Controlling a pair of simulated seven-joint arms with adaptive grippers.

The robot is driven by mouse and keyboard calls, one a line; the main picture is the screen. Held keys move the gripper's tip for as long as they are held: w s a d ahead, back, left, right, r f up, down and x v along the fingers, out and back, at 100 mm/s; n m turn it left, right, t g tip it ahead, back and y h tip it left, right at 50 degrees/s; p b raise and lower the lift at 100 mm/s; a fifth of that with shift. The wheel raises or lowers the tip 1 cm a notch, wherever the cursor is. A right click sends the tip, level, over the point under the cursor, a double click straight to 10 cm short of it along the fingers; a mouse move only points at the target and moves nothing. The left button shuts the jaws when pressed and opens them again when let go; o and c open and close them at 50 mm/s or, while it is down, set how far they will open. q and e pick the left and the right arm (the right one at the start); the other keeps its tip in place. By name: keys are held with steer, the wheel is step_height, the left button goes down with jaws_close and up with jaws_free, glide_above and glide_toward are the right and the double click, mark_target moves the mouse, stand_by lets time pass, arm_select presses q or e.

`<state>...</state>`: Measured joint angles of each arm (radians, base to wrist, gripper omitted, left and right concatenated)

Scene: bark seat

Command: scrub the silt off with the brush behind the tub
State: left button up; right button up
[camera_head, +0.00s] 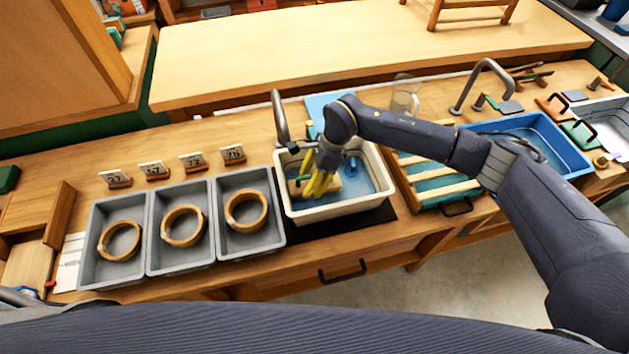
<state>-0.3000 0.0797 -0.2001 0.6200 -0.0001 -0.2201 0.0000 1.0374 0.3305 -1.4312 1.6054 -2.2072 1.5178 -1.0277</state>
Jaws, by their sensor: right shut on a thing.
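The white tub (352,212) stands at the middle of the bench with blue water in it. My right gripper (318,186) reaches down into the tub from the right, its yellow fingers low at the left side. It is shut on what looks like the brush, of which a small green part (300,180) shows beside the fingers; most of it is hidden. A tan piece (333,187) lies in the tub by the fingertips, partly covered by them. I cannot make out silt at this size. My left gripper is not in view.
Left of the tub stand three grey trays (182,256), each with a wooden ring, and number cards behind. A slatted rack (433,186) and a blue basin (560,150) are at right. A curved tap (279,118) rises behind the tub, with a glass jug (404,97) nearby.

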mark_target(297, 181)
steer(key=shift+s+a, duration=0.4)
steer(key=shift+a, duration=0.4)
jaws_close()
steer(key=shift+s+a, duration=0.25)
steer(key=shift+a, duration=0.35)
steer(key=shift+s+a, duration=0.25)
steer(key=shift+a, duration=0.3)
steer(key=shift+a+r, duration=0.15)
